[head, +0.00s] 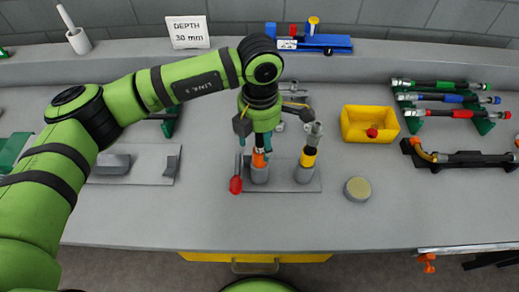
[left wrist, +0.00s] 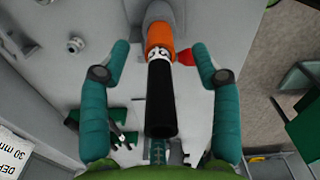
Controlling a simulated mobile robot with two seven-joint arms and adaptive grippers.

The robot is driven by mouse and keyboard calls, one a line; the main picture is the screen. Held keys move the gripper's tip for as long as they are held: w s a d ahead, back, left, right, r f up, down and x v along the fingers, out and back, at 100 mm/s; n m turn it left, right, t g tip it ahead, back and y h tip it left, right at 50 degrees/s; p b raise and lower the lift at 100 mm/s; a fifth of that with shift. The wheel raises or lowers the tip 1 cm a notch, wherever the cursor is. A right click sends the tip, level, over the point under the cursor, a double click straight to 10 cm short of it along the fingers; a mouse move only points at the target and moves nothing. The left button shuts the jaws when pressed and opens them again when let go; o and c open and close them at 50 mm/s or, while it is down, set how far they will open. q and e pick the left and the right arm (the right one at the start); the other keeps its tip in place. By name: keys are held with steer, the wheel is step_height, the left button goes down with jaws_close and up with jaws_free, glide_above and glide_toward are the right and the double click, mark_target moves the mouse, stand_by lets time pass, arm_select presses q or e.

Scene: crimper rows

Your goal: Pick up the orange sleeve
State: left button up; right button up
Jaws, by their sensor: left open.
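The orange sleeve (head: 259,158) stands upright in a grey holder (head: 260,174) on the bench, below my left gripper (head: 259,147). In the left wrist view the orange sleeve (left wrist: 159,35) shows at the top, with a white marked band and a black cylinder (left wrist: 161,100) extending from it toward the camera. The teal fingers of my left gripper (left wrist: 160,75) are open, one on each side of the black cylinder, with gaps visible on both sides. In the head view the gripper hides the upper part of this piece. My right gripper is not in view.
A yellow-and-black piece (head: 309,157) stands in the neighbouring holder, close on the right. A red-ended tool (head: 236,185) is at the left. A yellow bin (head: 369,124), a round disc (head: 358,189) and racked hoses (head: 445,98) lie farther right. The front bench is clear.

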arm_select(q)
steer(key=shift+f, duration=0.95)
steer(key=c, duration=1)
steer(key=shift+r, duration=0.15)
steer(key=shift+c, duration=0.2)
step_height(320, 180, up, 10)
steer(key=b, duration=0.3)
steer(key=shift+f, duration=0.25)
steer(key=shift+r, duration=0.6)
steer(key=shift+r+p, duration=2.4)
steer(key=shift+r, duration=1.65)
steer(key=shift+c, duration=0.4)
